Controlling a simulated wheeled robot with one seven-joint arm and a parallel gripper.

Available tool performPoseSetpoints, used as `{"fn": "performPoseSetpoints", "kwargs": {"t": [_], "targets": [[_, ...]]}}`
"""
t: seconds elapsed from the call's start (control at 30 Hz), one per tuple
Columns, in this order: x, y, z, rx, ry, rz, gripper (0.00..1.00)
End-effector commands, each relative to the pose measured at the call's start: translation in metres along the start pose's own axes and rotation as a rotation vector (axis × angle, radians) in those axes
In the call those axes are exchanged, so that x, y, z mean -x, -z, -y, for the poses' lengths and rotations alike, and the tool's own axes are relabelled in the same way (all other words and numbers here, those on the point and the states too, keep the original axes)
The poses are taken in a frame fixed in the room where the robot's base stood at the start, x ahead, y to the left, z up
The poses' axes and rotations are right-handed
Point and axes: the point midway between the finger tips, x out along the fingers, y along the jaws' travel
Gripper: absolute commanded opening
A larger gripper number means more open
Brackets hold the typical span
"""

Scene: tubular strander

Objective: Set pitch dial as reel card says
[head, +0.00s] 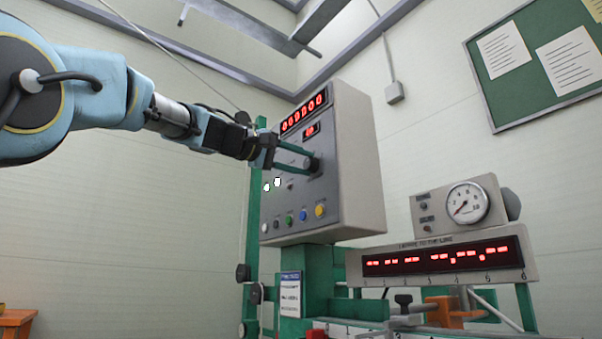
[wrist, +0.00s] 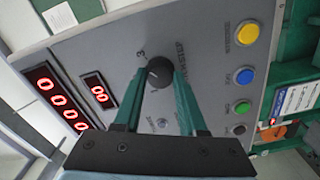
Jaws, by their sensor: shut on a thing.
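My gripper (head: 308,161) is shut on a round black dial knob (wrist: 159,72) on the sloped face of the grey control box (head: 345,150). In the wrist view its two green fingers (wrist: 160,84) converge on the knob's near side. A figure that looks like 3 is printed beside the knob; its label is not clearly readable, so I cannot confirm it is the pitch dial. The pointer setting cannot be told. A card with a blue header (head: 290,294) hangs on the green post below the box; it also shows in the wrist view (wrist: 298,97), text too small to read.
Red digit displays (head: 304,114) sit above the knob. White, green, blue and yellow buttons (head: 320,210) line the box's lower face. A gauge (head: 468,202) and a long red display (head: 443,257) stand at right. A notice board (head: 540,60) hangs behind.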

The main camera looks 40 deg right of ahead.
Motion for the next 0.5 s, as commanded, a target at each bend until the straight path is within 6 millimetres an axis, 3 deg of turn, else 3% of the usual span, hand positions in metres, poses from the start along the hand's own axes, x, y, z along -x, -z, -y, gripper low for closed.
{"fn": "performPoseSetpoints", "kwargs": {"t": [0.5], "targets": [[-0.0007, -0.0006, 0.0014, -0.168, 0.001, 0.003, 0.00]]}}
